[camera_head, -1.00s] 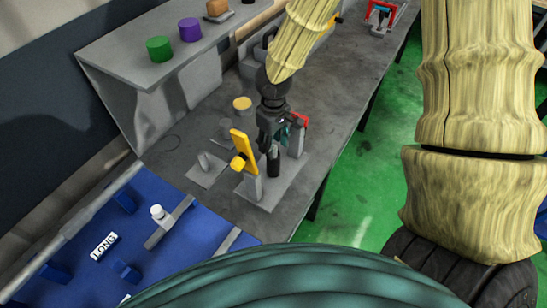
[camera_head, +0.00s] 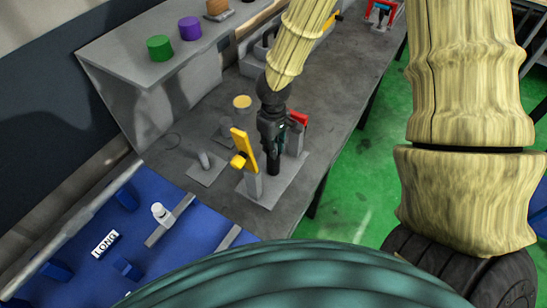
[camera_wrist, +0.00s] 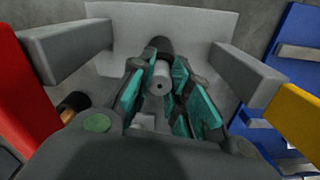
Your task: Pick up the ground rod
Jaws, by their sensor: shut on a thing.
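The ground rod (camera_wrist: 160,78) shows in the wrist view as a light grey cylinder with a small dark hole in its end. It stands between the teal pads of my gripper (camera_wrist: 165,92), which is shut on it. A black cylindrical part (camera_wrist: 160,46) shows at the rod's far end. In the head view my gripper (camera_head: 272,148) points down over the fixture, and the black part (camera_head: 273,166) shows just below the fingers. The grey rod itself is hidden by the fingers there.
A grey fixture plate (camera_head: 275,191) carries posts with a yellow handle (camera_head: 243,149) and a red handle (camera_head: 299,119) on either side of my gripper. A blue board (camera_head: 80,250) with a white-capped piece (camera_head: 159,211) lies at left. Open bench lies behind.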

